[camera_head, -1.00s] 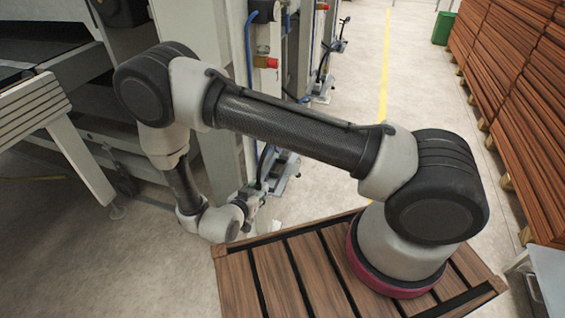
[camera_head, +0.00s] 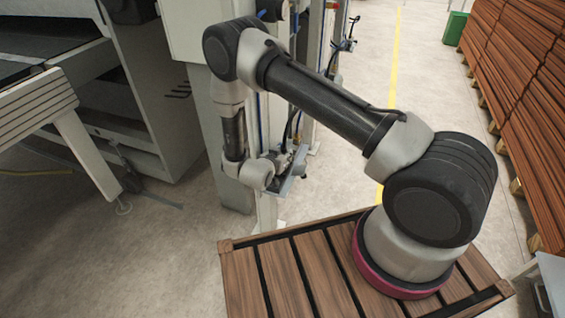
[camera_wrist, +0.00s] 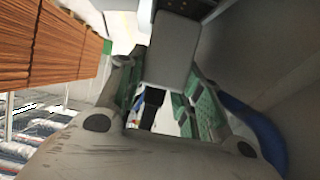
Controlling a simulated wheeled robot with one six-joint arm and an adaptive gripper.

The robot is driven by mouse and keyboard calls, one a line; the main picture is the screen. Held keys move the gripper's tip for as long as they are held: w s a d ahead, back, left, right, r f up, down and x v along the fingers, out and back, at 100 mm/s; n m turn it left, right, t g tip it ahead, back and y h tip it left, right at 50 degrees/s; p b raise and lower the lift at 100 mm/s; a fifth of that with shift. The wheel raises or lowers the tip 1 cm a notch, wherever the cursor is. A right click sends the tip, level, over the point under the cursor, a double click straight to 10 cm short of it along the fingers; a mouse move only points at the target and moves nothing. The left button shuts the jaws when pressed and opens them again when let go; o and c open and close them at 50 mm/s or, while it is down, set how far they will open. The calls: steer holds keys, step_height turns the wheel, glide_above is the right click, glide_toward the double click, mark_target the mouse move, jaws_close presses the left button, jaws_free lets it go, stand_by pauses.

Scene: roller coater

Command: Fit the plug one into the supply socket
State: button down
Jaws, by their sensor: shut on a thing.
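My gripper (camera_head: 287,160) is low beside the pale machine post in the head view, partly hidden by my wrist. In the wrist view my gripper (camera_wrist: 160,98) has its green-padded fingers closed around a narrow dark piece, which I take to be plug one (camera_wrist: 152,97). Most of the plug is hidden by the fingers. A pale grey block (camera_wrist: 172,55) shows just beyond the fingertips; I cannot tell whether it touches the plug. A thick blue cable or hose (camera_wrist: 255,120) curves past the right finger. I cannot clearly make out the supply socket in either current view.
Pale machine posts (camera_head: 200,30) stand close beside my arm. A slatted conveyor frame (camera_head: 40,110) is at the left. Stacked brown boards (camera_head: 520,90) line the right, with a green bin (camera_head: 455,27) behind. The floor with a yellow line (camera_head: 392,90) is open between.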

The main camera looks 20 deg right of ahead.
steer(key=shift+f, duration=1.7)
steer(key=shift+f, duration=0.25)
steer(key=c, duration=1.3)
jaws_free()
steer(key=shift+s, duration=0.1)
steer(key=shift+o, duration=0.2)
steer(key=shift+f, duration=0.1)
steer(key=shift+s+r, duration=0.15)
steer(key=shift+r, duration=0.15)
steer(key=v, duration=1.1)
steer(key=shift+s+a+r, duration=0.2)
steer(key=shift+r, duration=0.05)
